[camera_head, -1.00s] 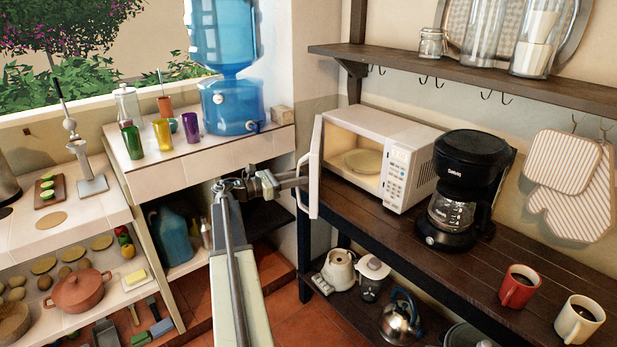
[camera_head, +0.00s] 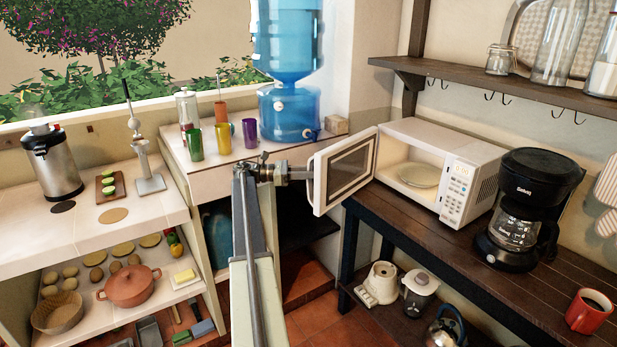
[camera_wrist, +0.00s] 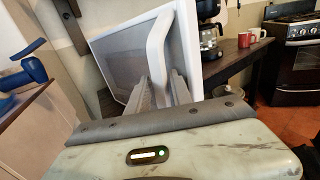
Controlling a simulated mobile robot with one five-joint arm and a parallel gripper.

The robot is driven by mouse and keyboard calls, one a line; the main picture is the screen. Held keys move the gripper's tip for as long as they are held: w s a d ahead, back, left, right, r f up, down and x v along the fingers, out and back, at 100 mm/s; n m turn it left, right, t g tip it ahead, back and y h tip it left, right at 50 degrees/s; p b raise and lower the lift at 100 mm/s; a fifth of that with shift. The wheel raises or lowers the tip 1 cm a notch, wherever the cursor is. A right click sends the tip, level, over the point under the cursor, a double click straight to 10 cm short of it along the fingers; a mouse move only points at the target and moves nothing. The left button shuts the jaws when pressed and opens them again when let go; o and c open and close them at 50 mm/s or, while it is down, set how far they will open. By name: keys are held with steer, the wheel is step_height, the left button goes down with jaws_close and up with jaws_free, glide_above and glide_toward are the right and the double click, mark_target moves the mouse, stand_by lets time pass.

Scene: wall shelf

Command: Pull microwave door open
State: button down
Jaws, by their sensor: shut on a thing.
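The white microwave (camera_head: 460,190) stands on the dark wooden counter at the right. Its door (camera_head: 346,168) is swung wide open to the left, and the lit inside with a round plate (camera_head: 419,175) shows. My gripper (camera_head: 306,173) is at the door's outer left edge. In the wrist view, my gripper's fingers (camera_wrist: 164,90) are shut on the door's white handle (camera_wrist: 158,52). The handle's lower part is hidden between the fingers. The door (camera_wrist: 122,58) fills the space behind the fingers.
A black coffee maker (camera_head: 528,205) stands close right of the microwave, and a red mug (camera_head: 589,311) is farther right. A counter with coloured cups (camera_head: 222,138) and a blue water dispenser (camera_head: 290,110) is behind my arm.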

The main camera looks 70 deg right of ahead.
steer(key=shift+w+d+f, duration=0.1)
steer(key=shift+w+d, duration=0.2)
steer(key=shift+d, duration=0.05)
steer(key=c, duration=1.5)
jaws_free()
steer(key=o, duration=0.4)
steer(key=shift+w+f, duration=0.15)
steer(key=shift+f, duration=0.05)
steer(key=shift+w+r, duration=0.1)
steer(key=shift+r, duration=0.05)
